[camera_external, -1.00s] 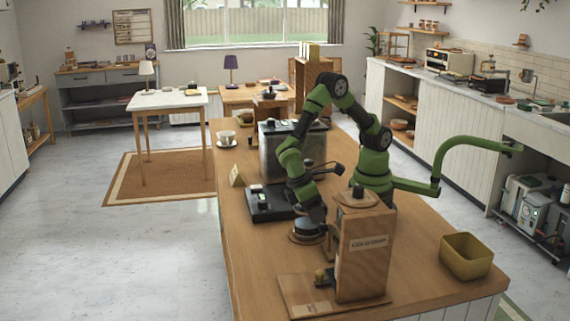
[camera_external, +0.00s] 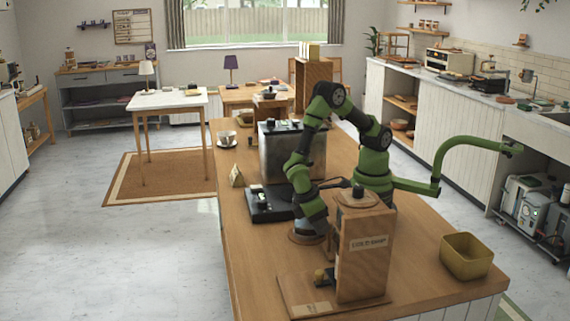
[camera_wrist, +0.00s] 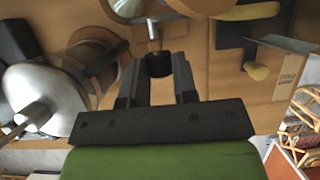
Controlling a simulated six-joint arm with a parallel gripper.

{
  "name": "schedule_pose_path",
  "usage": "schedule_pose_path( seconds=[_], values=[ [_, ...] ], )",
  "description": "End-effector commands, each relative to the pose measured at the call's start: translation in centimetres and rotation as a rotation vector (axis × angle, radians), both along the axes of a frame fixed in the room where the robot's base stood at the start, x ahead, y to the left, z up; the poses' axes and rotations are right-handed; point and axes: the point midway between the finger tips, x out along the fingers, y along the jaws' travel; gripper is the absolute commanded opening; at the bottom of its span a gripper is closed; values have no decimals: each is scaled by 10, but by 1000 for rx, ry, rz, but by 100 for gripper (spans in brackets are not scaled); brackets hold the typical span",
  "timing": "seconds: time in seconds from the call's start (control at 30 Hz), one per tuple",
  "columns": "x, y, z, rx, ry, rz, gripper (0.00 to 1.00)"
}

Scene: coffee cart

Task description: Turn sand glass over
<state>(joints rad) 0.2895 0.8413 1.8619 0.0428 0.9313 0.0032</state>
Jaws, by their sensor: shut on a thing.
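My gripper (camera_wrist: 158,72) has its two fingers closed around a small dark, round-ended thing (camera_wrist: 158,65) in the wrist view. I cannot tell for sure whether this is the sand glass. No clear glass bulbs or sand show in either view. In the external view my wrist is low over the counter, behind and left of the wooden cold drip tower (camera_external: 364,245). The tower hides the fingertips and whatever they hold.
A round wooden-based thing (camera_external: 305,237) stands close to my wrist. A black scale (camera_external: 270,204) and a metal machine (camera_external: 290,152) are behind it. A yellow bin (camera_external: 466,257) is at the right. The counter's left front strip (camera_external: 245,260) is clear.

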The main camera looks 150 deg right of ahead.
Motion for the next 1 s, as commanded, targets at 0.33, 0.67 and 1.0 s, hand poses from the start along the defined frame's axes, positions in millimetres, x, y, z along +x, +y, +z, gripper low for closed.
schedule_pose_path(
  seconds=[0.33, 0.67, 1.0],
  values=[
    [2, 2, 0, -90, 87, -2, 3],
    [2, 1, 0, -89, 86, -2, 52],
    [5, -1, 7, -89, 85, -1, 52]
  ],
)
